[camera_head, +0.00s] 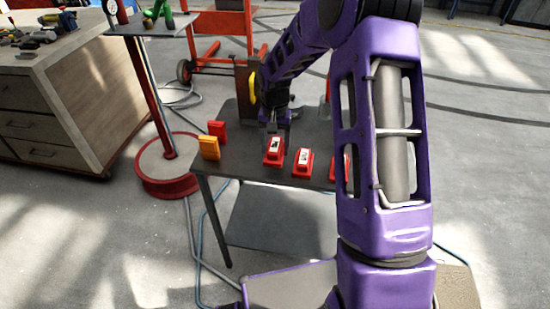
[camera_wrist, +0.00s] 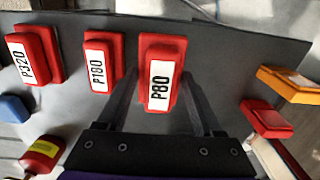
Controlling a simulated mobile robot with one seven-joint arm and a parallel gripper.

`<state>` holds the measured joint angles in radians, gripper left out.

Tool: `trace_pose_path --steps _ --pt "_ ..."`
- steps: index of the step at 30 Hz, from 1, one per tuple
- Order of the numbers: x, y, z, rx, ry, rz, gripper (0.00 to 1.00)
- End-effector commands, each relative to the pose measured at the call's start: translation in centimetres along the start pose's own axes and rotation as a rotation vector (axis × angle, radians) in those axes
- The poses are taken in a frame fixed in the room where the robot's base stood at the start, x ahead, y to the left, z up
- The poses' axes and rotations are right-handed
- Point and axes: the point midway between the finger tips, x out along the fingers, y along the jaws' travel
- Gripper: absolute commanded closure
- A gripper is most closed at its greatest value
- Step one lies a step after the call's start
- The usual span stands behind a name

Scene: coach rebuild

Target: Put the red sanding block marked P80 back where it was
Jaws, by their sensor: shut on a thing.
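The red sanding block marked P80 (camera_wrist: 160,88) is between the two fingers of my gripper (camera_wrist: 162,98) in the wrist view, its label readable. In the head view my gripper (camera_head: 275,137) is shut on this block (camera_head: 273,158) from above, at the left end of the row. The block looks level; I cannot tell whether it touches the table or hangs just above it. Red blocks marked P180 (camera_wrist: 100,62) and P320 (camera_wrist: 34,55) stand beside it in a row, apart from it. The head view shows the P180 block (camera_head: 303,163) to its right.
The grey table (camera_head: 255,172) has an orange block (camera_head: 209,148) and another red block (camera_head: 217,131) at its left edge. The wrist view shows a blue thing (camera_wrist: 13,108) and a red bottle (camera_wrist: 42,154). A wooden cabinet (camera_head: 60,95) stands at left.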

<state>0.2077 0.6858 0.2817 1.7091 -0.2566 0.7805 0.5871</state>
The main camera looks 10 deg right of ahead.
Motion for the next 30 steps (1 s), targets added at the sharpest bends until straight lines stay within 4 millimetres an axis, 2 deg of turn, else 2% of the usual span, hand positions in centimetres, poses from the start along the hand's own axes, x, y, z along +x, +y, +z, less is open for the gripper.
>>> trace_pose_path --steps 5,10,17,18,21,22,30 --pt "1.4 0.0 0.1 0.002 -0.002 0.000 0.76" --pt "3.9 0.0 0.1 0.001 -0.003 0.000 0.76" --pt "4.2 0.0 0.0 0.002 0.000 -0.001 0.76" --pt "4.2 0.0 0.1 0.002 -0.001 0.000 0.25" --pt "4.2 0.0 0.1 0.002 -0.001 0.000 0.07" --pt "4.2 0.0 0.1 0.002 -0.001 0.000 0.02" --pt "4.1 0.0 0.1 0.002 -0.001 0.000 0.02"
